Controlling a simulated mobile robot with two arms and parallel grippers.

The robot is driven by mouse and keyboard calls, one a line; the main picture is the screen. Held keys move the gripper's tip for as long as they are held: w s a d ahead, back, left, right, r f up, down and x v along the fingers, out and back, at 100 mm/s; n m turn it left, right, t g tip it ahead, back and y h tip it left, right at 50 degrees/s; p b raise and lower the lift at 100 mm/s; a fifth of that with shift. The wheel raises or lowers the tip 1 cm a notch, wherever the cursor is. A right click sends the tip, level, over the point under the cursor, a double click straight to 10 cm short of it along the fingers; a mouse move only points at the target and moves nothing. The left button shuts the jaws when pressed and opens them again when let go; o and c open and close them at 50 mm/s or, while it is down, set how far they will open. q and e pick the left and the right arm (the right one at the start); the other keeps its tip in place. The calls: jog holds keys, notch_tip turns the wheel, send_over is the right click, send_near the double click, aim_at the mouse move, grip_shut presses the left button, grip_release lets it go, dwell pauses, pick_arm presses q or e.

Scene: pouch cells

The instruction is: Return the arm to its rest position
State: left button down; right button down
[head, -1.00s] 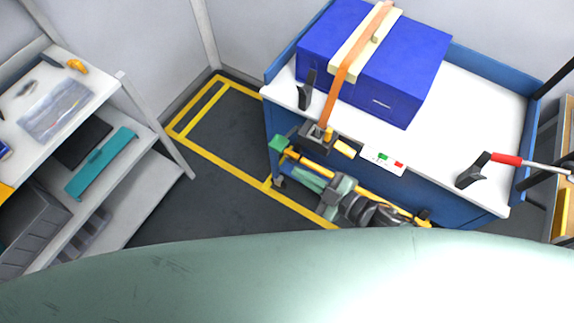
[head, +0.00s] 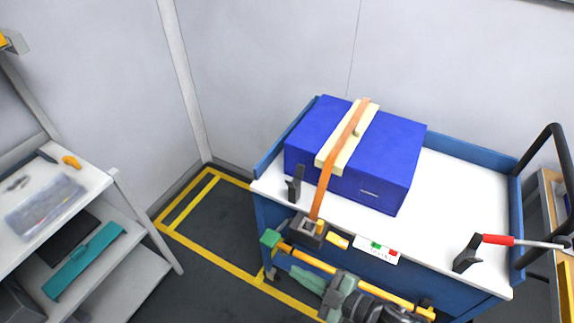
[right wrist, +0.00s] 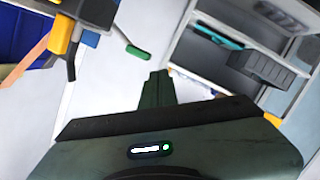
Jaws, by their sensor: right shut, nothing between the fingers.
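My right arm shows at the bottom of the head view, low in front of the blue cart. Its gripper (head: 304,281) points left, beside the cart's front edge, with nothing in it. In the right wrist view the right gripper's fingers (right wrist: 156,91) are together and empty, with floor and shelving beyond. My left gripper is in neither view.
The blue cart (head: 470,170) carries a blue box (head: 390,150) under an orange strap (head: 328,180). A red-handled tool (head: 498,240) sticks out at its right. A yellow bar (head: 310,261) runs along its front. Grey shelves (head: 140,285) stand left, with open floor between.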

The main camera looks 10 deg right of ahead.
jog(key=s+d+f+m+g+h, duration=0.1)
jog(key=s+d+f+m+h, duration=0.3)
jog(key=d+f, duration=0.65)
jog(key=s+d+f+m+g+h, duration=0.15)
jog(key=d+f+m+h, duration=0.35)
jog(key=f, duration=1.1)
jog(key=s+f+m+g, duration=0.1)
jog(key=s+f, duration=0.3)
jog(key=s, duration=0.4)
jog(key=s+f+m+g+h, duration=0.1)
jog(key=s+f+g, duration=0.3)
jog(key=s, duration=0.4)
jog(key=s+f+m+g+h, duration=0.1)
jog(key=s+f+m+g, duration=0.1)
jog(key=s+f, duration=0.3)
jog(key=s, duration=0.3)
jog(key=shift+s+f+m, duration=0.3)
jog(key=shift+f+m, duration=0.05)
jog(key=shift+m, duration=0.05)
jog(key=shift+g, duration=0.25)
